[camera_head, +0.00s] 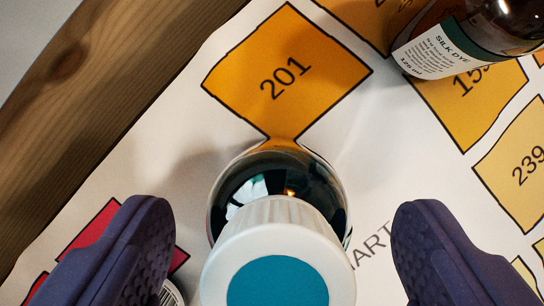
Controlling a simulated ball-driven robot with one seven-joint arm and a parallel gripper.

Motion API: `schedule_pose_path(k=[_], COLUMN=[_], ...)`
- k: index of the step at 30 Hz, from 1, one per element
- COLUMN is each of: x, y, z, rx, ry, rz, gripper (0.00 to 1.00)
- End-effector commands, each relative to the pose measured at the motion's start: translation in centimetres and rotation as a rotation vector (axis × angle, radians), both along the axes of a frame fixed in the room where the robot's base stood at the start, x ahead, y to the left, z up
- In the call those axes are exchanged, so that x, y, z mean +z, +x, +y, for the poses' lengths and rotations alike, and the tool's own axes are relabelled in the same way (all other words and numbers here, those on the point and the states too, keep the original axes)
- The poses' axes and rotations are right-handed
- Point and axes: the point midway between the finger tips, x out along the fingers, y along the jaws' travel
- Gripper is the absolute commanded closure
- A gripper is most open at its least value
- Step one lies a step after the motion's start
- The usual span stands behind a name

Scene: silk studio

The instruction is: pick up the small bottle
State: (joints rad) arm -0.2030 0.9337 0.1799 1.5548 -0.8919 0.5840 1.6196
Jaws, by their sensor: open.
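A small dark glass bottle (235,183) with a white ribbed cap and a blue cap top stands upright at the lower middle, seen from above. Its cap is cut off by the bottom edge of the picture. My gripper (283,235) is open, with one purple finger to the left of the bottle and one to the right. Gaps show between both fingers and the bottle. The bottle's base is hidden under its cap and shoulder.
A brown silk dye bottle (476,38) with a white and green label is at the top right. A paper colour chart (365,150) with numbered swatches lies underneath. A wooden edge (100,95) runs along the upper left. A partly hidden label (172,293) shows beside the left finger.

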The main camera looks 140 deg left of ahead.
Motion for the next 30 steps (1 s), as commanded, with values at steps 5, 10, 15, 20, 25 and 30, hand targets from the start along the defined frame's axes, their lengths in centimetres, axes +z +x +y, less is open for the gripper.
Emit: schedule_pose_path(k=[5,10,15,20,25,30], x=[-2.6,-2.8,-2.7,-2.7,-2.7,-2.5], y=[0.9,1.1,1.1,1.1,1.1,1.1], z=[-0.4,-0.4,-0.5,-0.5,-0.5,-0.5], rx=[-0.001,0.000,0.000,0.000,0.000,0.000], ry=[0.001,0.001,0.001,0.001,0.001,0.001], rz=[0.001,-0.001,-0.001,-0.001,-0.001,-0.001], gripper=[0.17,0.17,0.33,0.70,0.81,0.81])
